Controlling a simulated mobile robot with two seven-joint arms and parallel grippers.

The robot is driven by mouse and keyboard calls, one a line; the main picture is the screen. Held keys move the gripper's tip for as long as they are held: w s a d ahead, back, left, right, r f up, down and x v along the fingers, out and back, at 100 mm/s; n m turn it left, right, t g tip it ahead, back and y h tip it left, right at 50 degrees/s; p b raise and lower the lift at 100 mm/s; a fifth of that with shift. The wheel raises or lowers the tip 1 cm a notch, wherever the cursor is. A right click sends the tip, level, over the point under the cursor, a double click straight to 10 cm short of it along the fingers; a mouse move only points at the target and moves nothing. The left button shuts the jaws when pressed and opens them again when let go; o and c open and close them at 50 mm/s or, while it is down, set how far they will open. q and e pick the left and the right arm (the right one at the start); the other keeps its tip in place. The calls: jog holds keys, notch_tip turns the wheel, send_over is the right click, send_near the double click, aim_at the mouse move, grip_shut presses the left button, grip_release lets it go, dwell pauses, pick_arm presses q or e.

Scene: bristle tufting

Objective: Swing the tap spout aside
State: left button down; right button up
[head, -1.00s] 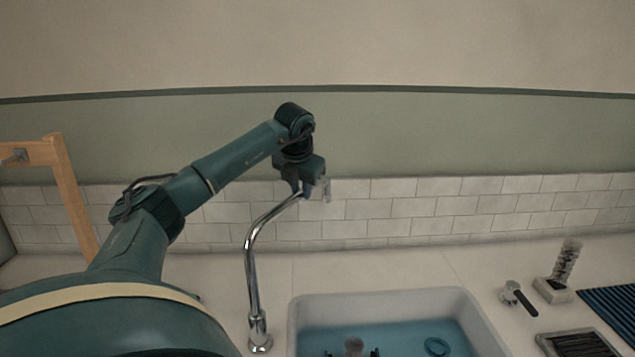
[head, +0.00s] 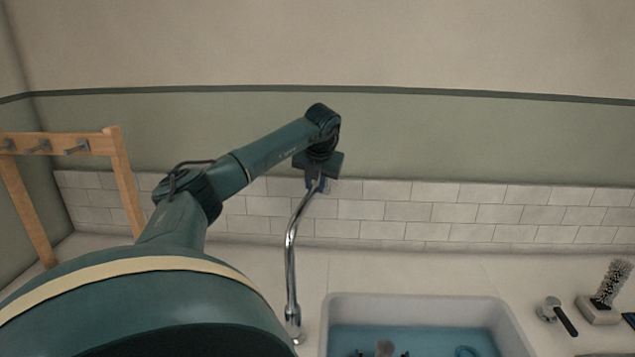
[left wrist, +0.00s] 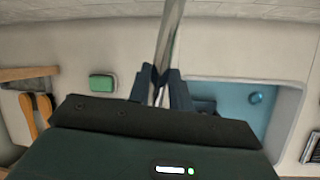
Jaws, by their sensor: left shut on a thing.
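The chrome tap spout (head: 291,255) rises from its base left of the sink and curves up to the right at its upper end. My left gripper (head: 317,187) is shut on the spout near this upper end, in front of the tiled wall. In the left wrist view the spout (left wrist: 169,32) runs down between the fingers of my left gripper (left wrist: 160,78), over the counter just left of the basin. The spout's far end is hidden by the gripper. My right gripper is not in view.
The white sink (head: 430,301) holds blue water, a ring and partly cut-off dark items. A black-handled tool (head: 557,314) and a brush in a stand (head: 609,290) are at right. A wooden rack (head: 122,180) stands at left. A green sponge-like block (left wrist: 103,83) lies on the counter.

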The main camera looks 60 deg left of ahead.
pick_arm(q)
jog(key=c, duration=1.3)
grip_release()
jog(key=v, duration=1.3)
jog(key=shift+r, duration=0.1)
